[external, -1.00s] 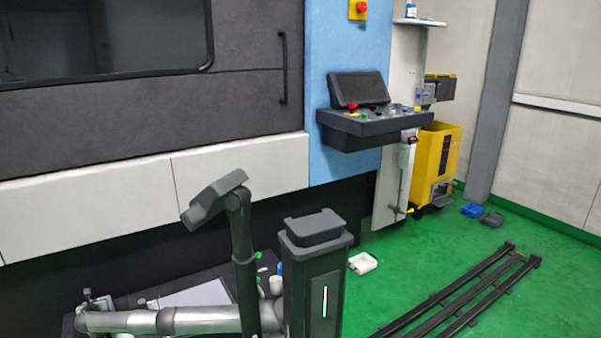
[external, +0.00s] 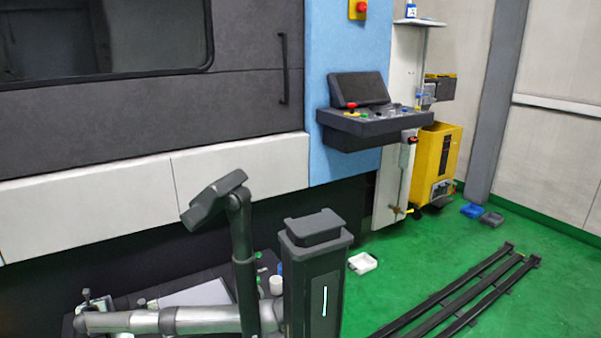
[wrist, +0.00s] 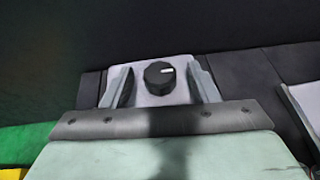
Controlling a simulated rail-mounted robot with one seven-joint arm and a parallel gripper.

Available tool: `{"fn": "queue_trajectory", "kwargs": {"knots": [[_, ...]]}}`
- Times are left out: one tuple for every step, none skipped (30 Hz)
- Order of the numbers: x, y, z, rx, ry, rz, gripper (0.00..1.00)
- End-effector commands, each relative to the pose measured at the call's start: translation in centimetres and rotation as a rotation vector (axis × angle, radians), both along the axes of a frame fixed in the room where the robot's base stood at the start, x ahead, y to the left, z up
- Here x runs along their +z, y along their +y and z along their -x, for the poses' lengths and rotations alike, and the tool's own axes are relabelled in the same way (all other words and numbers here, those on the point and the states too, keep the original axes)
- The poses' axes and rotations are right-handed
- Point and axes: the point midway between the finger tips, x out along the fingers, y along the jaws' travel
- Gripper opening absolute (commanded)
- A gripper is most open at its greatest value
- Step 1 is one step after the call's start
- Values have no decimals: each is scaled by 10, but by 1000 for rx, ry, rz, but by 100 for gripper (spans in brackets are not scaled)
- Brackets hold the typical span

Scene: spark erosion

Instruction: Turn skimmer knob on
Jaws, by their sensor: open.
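A round black knob (wrist: 159,78) with a white mark at its upper right sits on a light grey plate (wrist: 150,99) in the wrist view. I take it for the skimmer knob, but no label is readable. My gripper (wrist: 160,68) is open, with one finger on each side of the knob in the picture. Gaps show between the knob and both fingers. I cannot tell how far the fingertips are from the plate. In the external view my arm reaches low to the left, and the knob cannot be made out there.
A dark surface surrounds the plate. A pale panel (wrist: 305,105) lies at the right edge of the wrist view. In the external view, a control console (external: 370,128) and yellow unit (external: 436,160) stand at the right, with floor rails (external: 455,300) in front.

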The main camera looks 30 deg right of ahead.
Motion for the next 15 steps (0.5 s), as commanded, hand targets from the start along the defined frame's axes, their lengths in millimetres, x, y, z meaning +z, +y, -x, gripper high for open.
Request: {"fn": "queue_trajectory", "kwargs": {"knots": [[1,0,0,0,0,0,54],[2,0,1,0,0,0,54],[4,0,3,0,-1,0,54],[5,1,4,0,-1,0,54],[7,1,6,0,-1,0,54],[10,1,9,-1,-1,1,54],[12,2,13,1,-1,2,54],[15,2,16,1,0,1,54],[18,1,22,1,0,3,54],[21,1,26,1,0,3,54],[23,0,31,2,0,4,54],[25,2,40,2,0,2,54],[28,2,48,3,0,1,54],[30,1,54,3,0,3,54],[33,1,63,3,1,1,54]]}}
